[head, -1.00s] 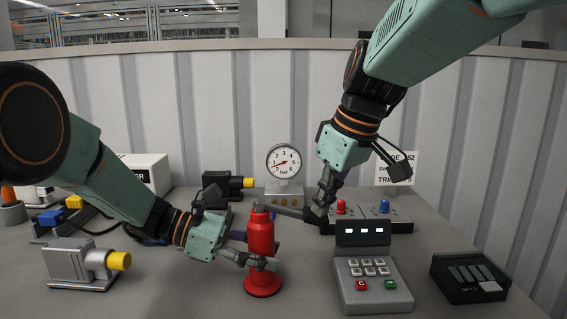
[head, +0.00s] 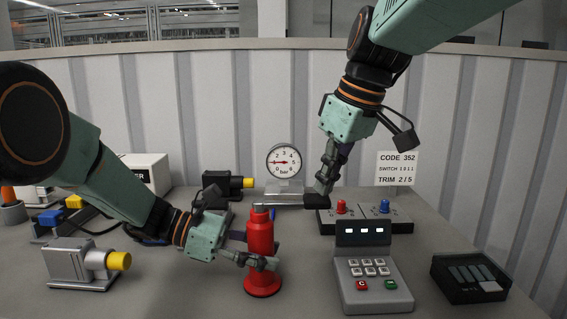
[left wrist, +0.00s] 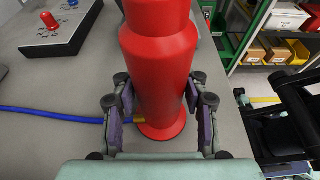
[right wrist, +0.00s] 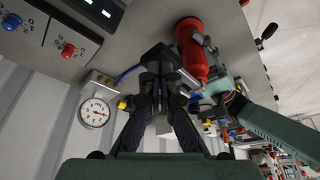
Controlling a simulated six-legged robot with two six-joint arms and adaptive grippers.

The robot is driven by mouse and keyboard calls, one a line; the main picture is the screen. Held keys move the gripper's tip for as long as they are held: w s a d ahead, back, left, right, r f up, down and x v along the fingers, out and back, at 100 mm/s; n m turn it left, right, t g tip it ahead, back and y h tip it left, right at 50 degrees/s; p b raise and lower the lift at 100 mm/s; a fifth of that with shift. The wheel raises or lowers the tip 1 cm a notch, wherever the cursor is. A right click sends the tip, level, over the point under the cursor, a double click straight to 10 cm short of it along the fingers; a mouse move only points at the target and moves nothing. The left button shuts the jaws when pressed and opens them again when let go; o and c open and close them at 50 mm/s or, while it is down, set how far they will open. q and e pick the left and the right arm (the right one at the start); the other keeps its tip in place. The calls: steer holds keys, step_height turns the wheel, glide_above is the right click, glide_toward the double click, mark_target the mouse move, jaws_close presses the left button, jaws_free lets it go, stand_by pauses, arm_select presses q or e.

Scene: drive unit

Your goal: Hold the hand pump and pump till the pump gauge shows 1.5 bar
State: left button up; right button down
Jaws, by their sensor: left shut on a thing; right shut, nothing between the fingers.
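The red hand pump (head: 261,238) stands upright on the table; its body fills the middle of the left wrist view (left wrist: 160,65). My left gripper (head: 262,262) is shut around its lower body. The grey pump lever (head: 287,199) reaches right from the pump top, roughly level. My right gripper (head: 321,203) is shut and empty, its fingertips at the lever's outer end; I cannot tell whether they touch. The pump gauge (head: 284,162) stands behind the pump; its red needle points left, near 1. The gauge also shows in the right wrist view (right wrist: 95,112).
A keypad box (head: 372,275) stands right of the pump, with a red and blue knob box (head: 399,219) behind it. A grey unit with a yellow cap (head: 85,265) is at left. A blue hose (left wrist: 50,115) meets the pump's base.

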mark_target(326, 200)
stand_by(0.4)
steer(key=shift+a+f, duration=0.2)
steer(key=shift+f, duration=2.35)
arm_select(q)
steer(key=shift+r, duration=0.1)
arm_select(e)
steer(key=shift+d+r, duration=0.2)
steer(key=shift+r, duration=2.35)
steer(key=shift+r, duration=2.55)
arm_select(q)
steer(key=o, duration=1.4)
steer(key=shift+c, duration=0.2)
